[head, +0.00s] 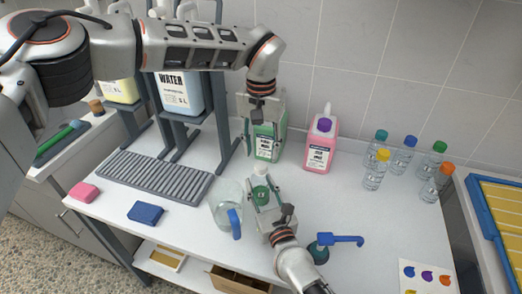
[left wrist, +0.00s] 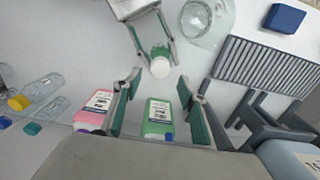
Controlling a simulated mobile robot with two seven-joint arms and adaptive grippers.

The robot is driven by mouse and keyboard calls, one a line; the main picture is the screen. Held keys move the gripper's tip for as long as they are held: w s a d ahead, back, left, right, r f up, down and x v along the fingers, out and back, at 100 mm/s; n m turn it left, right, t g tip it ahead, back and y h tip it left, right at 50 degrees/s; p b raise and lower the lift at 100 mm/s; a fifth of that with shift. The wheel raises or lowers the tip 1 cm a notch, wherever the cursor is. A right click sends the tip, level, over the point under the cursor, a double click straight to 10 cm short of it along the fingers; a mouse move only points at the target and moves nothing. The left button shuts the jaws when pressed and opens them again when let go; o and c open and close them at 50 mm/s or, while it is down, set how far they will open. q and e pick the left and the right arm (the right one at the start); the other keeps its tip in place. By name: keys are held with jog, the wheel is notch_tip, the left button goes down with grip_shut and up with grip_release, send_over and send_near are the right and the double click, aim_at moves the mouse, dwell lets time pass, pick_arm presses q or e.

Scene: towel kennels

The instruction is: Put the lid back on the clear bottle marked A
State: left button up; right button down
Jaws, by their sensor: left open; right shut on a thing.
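My right gripper (head: 262,186) is shut on a small green item (head: 261,194) with a white round top (head: 261,170), above the table's middle. The white top also shows in the left wrist view (left wrist: 160,67); I cannot tell whether it is a lid or part of a bottle. My left gripper (head: 260,148) is open and empty, higher up, its fingers either side of the green jug (left wrist: 158,118) in the left wrist view; contact is unclear. Several clear bottles (head: 373,172) with coloured lids stand at the right. I can read no letter A on any.
A pink jug (head: 320,142) stands right of the green one. A clear pitcher (head: 226,203) with a blue handle stands left of my right gripper, a blue-topped pump (head: 322,246) to its right. A grey rack (head: 155,178) and blue block (head: 146,212) are at left. The right-hand tabletop is partly clear.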

pick_arm(q)
jog(key=n, duration=0.6)
jog(key=shift+r, duration=0.2)
jog(key=n, duration=0.6)
jog(key=shift+r+n, duration=0.25)
jog(key=shift+n, duration=0.15)
jog(key=n, duration=0.6)
jog(key=shift+r+n, duration=0.25)
jog(key=shift+n, duration=0.15)
jog(key=n, duration=0.7)
jog(key=shift+r, duration=0.25)
jog(key=n, duration=0.3)
jog(key=shift+r, duration=0.1)
jog(key=n, duration=0.5)
jog(key=shift+r, duration=0.2)
jog(key=n, duration=0.5)
jog(key=shift+r+n, duration=0.15)
jog(key=shift+n, duration=0.15)
jog(key=n, duration=0.4)
jog(key=shift+r+n, duration=0.2)
jog(key=shift+n, duration=0.1)
